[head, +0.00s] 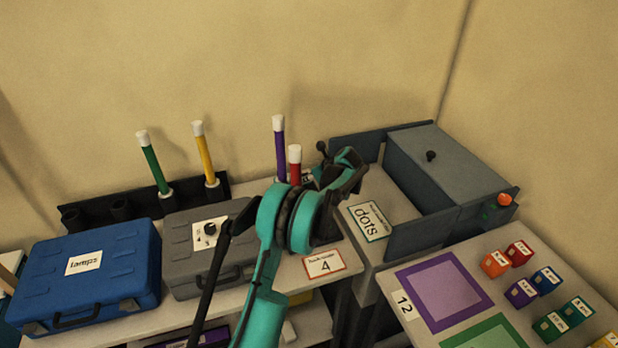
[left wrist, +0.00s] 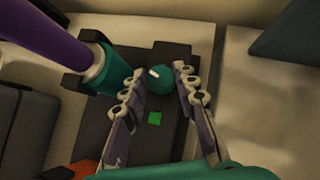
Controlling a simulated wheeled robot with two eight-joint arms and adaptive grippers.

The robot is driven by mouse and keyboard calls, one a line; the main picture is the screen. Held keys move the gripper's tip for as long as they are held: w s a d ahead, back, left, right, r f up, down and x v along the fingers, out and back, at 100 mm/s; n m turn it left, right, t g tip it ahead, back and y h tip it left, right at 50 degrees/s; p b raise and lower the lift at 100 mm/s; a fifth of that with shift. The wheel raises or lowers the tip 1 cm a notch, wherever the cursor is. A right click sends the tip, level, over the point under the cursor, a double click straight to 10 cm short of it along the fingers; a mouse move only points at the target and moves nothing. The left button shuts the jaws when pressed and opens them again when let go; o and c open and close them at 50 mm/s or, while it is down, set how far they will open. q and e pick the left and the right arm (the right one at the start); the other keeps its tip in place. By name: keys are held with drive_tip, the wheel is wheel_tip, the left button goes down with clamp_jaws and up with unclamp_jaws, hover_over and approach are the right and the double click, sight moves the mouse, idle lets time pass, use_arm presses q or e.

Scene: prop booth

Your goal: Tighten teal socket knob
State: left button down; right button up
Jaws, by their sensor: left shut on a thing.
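The teal knob (left wrist: 161,84) with a white mark sits between the fingertips of my left gripper (left wrist: 160,78) in the left wrist view, and the gripper is shut on it. Just left of it, a teal socket (left wrist: 107,78) holds the lower end of a purple tube (left wrist: 45,35). In the head view my left gripper (head: 347,176) is over the back of the table, and its arm hides the knob and socket. The purple tube (head: 279,147) stands upright behind it, with a red tube (head: 295,172) beside it. My right gripper is not in view.
Green (head: 153,168) and yellow (head: 206,155) tubes stand in the dark rack (head: 88,202). A blue case (head: 110,260) and a grey case (head: 190,285) lie in front. A grey box (head: 445,165) stands to the right, beyond the "dots" card (head: 368,222).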

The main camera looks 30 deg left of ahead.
use_arm(q)
drive_tip(key=c, duration=1.2)
unclamp_jaws()
drive_tip(key=v, duration=1.2)
drive_tip(key=shift+w, duration=0.1)
